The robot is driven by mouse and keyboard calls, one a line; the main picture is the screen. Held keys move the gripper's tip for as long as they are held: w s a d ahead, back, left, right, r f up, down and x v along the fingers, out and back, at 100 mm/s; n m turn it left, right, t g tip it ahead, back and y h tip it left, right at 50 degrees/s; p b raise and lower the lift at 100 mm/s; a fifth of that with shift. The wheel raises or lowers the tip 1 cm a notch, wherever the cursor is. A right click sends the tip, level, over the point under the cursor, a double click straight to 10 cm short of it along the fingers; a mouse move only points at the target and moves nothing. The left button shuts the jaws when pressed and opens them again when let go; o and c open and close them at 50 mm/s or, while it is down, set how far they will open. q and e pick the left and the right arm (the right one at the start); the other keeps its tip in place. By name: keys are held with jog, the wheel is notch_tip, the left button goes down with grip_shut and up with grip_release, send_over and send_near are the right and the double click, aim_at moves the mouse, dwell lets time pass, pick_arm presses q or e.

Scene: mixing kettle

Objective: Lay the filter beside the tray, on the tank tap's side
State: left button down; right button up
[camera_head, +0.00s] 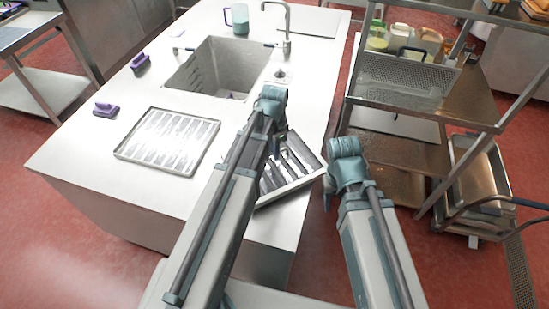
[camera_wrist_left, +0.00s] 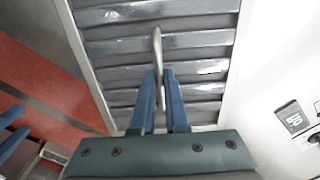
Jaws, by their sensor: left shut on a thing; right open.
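The slatted metal filter (camera_head: 287,172) is at the counter's right edge, partly over the edge and turned at an angle. My left arm covers part of it, and I cannot tell whether it touches the counter. My left gripper (camera_wrist_left: 159,75) is shut on its looped handle (camera_wrist_left: 157,45), with the slats (camera_wrist_left: 150,100) behind. A flat, shallow-rimmed piece with pale slats, seemingly the tray (camera_head: 118,153), lies on the counter left of my left arm. The tap (camera_head: 287,30) stands behind the sink. My right gripper (camera_head: 329,188) is open and empty, right of the filter.
The sink (camera_head: 215,68) is behind the tray. Purple-handled brushes (camera_head: 106,109) (camera_head: 140,62) lie on the left, and a jug (camera_head: 238,18) stands at the back. A shelf rack (camera_head: 425,165) with a perforated basket (camera_head: 405,75) stands on the right. Bare counter (camera_head: 85,150) surrounds the tray.

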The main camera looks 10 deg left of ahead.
pick_arm(q)
jog(key=shift+f+b, duration=0.7)
jog(key=shift+f, duration=0.5)
pick_arm(e)
jog(key=shift+f, duration=1.2)
pick_arm(q)
jog(key=shift+f, duration=0.1)
jog(key=c, duration=0.9)
grip_release()
pick_arm(e)
jog(key=shift+f, duration=0.15)
pick_arm(q)
notch_tip(320, 180, up, 12)
jog(key=p, duration=1.2)
jog(key=s+d+n, duration=0.2)
jog(key=s+d, duration=0.1)
jog(key=s, duration=0.1)
jog(key=s+d+n, duration=0.1)
jog(key=s+d, duration=0.2)
jog(key=s, duration=0.2)
jog(key=s+d+n+y, duration=0.1)
jog(key=s+d+n, duration=0.1)
jog(key=s, duration=0.3)
jog(key=shift+s+d+r+n, duration=0.2)
jog(key=shift+d+n, duration=0.1)
jog(key=shift+d, duration=0.45)
pick_arm(e)
notch_tip(320, 180, up, 12)
